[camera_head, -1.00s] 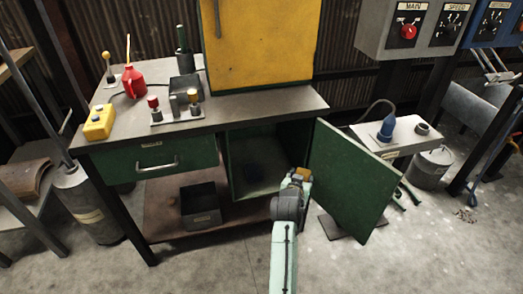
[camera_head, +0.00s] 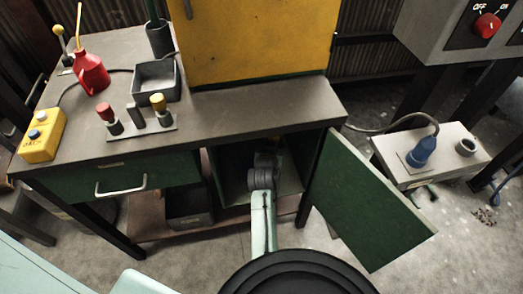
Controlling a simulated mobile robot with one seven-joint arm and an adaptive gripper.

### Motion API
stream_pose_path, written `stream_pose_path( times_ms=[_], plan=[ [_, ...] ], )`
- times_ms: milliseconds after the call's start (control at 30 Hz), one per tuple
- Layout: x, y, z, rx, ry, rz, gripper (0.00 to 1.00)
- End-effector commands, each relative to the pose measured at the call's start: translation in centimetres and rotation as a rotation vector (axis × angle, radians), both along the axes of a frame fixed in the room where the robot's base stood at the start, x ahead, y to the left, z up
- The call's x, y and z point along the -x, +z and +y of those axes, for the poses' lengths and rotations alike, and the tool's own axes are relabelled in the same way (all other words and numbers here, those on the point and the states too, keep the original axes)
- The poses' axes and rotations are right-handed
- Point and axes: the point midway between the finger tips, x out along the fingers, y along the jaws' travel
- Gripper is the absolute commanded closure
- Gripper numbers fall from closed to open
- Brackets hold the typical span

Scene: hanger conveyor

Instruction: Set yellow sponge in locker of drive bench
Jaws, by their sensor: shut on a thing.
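The drive bench (camera_head: 235,112) stands ahead of me. Its green locker, under the right part of the top, is open, with the green door (camera_head: 365,200) swung out to the right. My arm reaches into the locker opening (camera_head: 232,175). My gripper (camera_head: 265,158) is at its dark far end inside the locker, seen from behind. It is shut on the yellow sponge, which the wrist hides from view. I cannot see whether the sponge touches the locker floor.
A closed drawer (camera_head: 120,177) and a lower shelf holding a dark bin (camera_head: 188,207) are left of the locker. On top are a yellow button box (camera_head: 42,135), red oil can (camera_head: 92,72), grey tray (camera_head: 157,80) and levers. A side stand (camera_head: 435,150) is beyond the door.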

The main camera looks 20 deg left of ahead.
Motion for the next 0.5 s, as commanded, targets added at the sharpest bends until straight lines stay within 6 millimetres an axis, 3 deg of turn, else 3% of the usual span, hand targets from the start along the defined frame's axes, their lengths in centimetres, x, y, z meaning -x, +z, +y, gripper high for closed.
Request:
stream_pose_path(
  times_ms=[200, 500],
  plan=[
    [0.1, -4.2, -0.1, 0.003, 0.000, 0.006, 0.77],
    [0.1, -7.7, -0.1, 0.003, 0.000, 0.004, 0.77]
  ],
)
